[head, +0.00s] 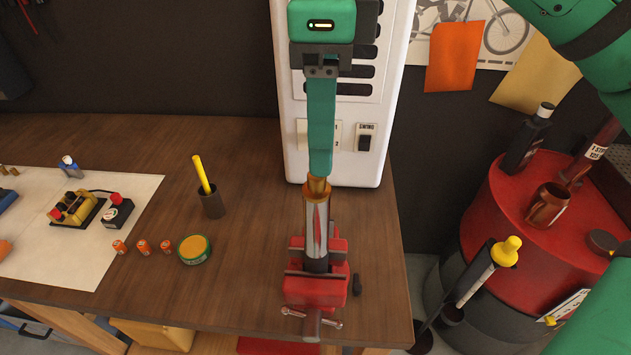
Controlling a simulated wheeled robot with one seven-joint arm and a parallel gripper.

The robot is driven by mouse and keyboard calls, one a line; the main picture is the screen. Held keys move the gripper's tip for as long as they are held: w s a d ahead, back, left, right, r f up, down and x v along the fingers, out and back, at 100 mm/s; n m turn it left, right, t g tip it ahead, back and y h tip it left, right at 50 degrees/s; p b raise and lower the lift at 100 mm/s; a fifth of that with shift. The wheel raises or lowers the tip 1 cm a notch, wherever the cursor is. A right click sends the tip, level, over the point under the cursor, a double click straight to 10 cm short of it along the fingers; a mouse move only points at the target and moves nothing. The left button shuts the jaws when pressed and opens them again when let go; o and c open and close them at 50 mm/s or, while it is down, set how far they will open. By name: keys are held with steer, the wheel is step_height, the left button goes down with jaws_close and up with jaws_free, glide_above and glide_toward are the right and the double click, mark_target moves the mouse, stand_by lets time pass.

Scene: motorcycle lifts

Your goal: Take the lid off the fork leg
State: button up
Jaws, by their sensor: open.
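The fork leg (316,236) is a shiny upright tube with a dark lower end, held in a red vise (314,289) at the front right of the bench. A gold-copper lid (317,193) sits on its top end. My gripper (320,170) comes straight down from above, with its green fingers seen edge-on, so the near finger hides the far one. The fingertips are at the top of the lid and cover part of it. The gripper is open; whether it touches the lid I cannot tell.
A white cabinet (296,110) stands close behind the gripper. On the bench to the left are a dark cup with a yellow stick (211,203), a green-rimmed tin (194,249) and several small orange cylinders. A red-topped drum (500,200) with bottles stands right of the bench.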

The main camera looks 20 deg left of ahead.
mark_target(317, 183)
steer(key=shift+s+a+f, duration=0.1)
steer(key=shift+a+f, duration=0.05)
steer(key=shift+f, duration=1.55)
steer(key=shift+s+a+f, duration=0.1)
steer(key=shift+f, duration=1.55)
steer(key=c, duration=1.3)
